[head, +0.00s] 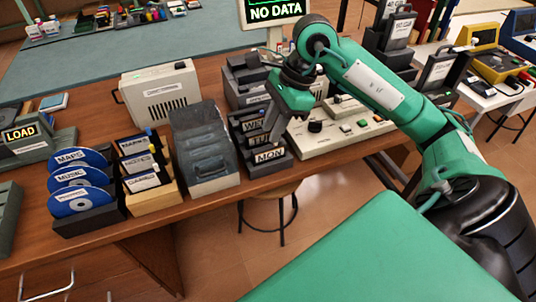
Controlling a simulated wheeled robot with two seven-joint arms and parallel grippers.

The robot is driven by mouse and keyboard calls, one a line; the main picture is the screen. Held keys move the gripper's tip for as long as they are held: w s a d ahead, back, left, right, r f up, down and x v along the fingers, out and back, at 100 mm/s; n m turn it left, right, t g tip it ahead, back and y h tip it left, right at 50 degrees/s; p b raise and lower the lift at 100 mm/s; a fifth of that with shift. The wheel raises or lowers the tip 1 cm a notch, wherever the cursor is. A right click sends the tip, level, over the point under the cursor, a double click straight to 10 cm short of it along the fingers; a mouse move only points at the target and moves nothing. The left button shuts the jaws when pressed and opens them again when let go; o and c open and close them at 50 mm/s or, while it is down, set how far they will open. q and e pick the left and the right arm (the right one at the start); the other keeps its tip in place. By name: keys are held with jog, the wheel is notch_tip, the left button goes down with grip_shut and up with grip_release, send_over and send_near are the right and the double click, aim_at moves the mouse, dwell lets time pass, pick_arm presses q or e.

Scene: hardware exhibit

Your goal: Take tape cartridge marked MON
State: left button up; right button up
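The tape cartridge marked MON (269,155) is in the front slot of a dark stepped rack (283,165), its white label facing me. Cartridges marked WED (253,125) and one partly covered, starting with TU (257,141), stand behind it. My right gripper (273,126) reaches down from above over the rack, just behind and above the MON label. It covers part of the rack and of the labels behind. I cannot tell whether its fingers are open or touch a cartridge. My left gripper is not in view.
A grey clear-lidded case (205,150) stands close left of the rack. A control panel (345,130) with knobs lies to the right. Further left are a card box (150,197), blue discs (78,180) and a LOAD display (21,133). The table's front edge is close.

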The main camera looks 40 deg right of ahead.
aim_at(262, 148)
jog(key=shift+x, duration=2.75)
jog(key=shift+c, duration=0.4)
grip_shut()
